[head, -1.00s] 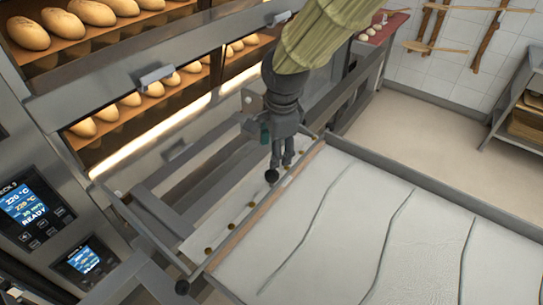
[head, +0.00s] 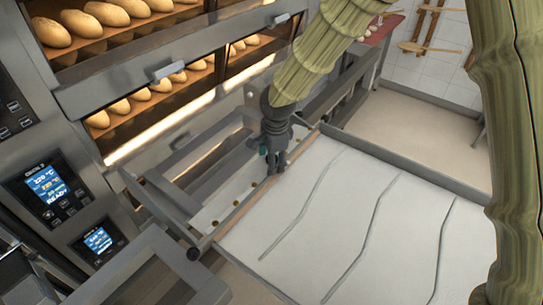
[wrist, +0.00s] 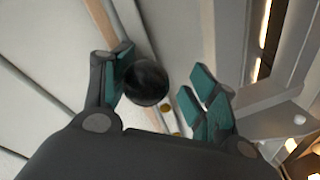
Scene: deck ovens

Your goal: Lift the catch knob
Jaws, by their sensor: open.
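The catch knob is a round black knob (wrist: 147,83) in the wrist view, beside the edge of the loader frame. It sits between the open fingers of my gripper (wrist: 160,90), nearer the left finger; I cannot tell whether it touches. In the head view my gripper (head: 274,162) points down over the near rail of the loader, and its fingers hide the knob there.
The pale cloth-covered loader bed (head: 330,215) with grey ridges lies right of my gripper. Deck ovens with loaves (head: 150,97) stand at left and behind. A control panel (head: 50,190) is at far left.

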